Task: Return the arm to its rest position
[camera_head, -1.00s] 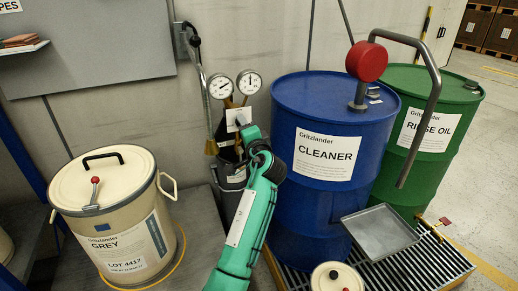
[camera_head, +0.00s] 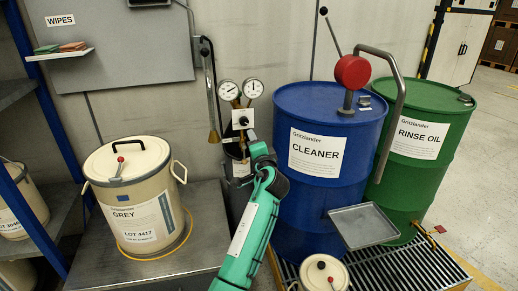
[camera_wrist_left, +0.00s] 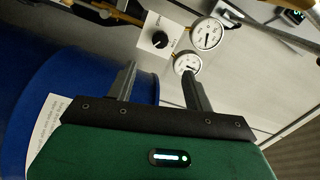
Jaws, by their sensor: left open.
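My left arm (camera_head: 255,230), green with dark joints, reaches up from the bottom centre of the head view. Its wrist is in front of the gas bottle and gauges, left of the blue CLEANER drum (camera_head: 345,115). My left gripper (camera_wrist_left: 159,72) shows in the left wrist view with its two dark fingers apart and nothing between them. It points towards a white plate with a black knob (camera_wrist_left: 160,39) and two round gauges (camera_wrist_left: 206,34), apart from them as far as I can tell. The fingers are mostly hidden in the head view. My right gripper is not in view.
A cream GREY bucket (camera_head: 125,195) stands on a metal bench at left. The CLEANER drum carries a pump with a red head (camera_head: 353,72) and bent pipe. A green drum (camera_head: 437,95), a metal tray (camera_head: 363,226) and a grating are at right.

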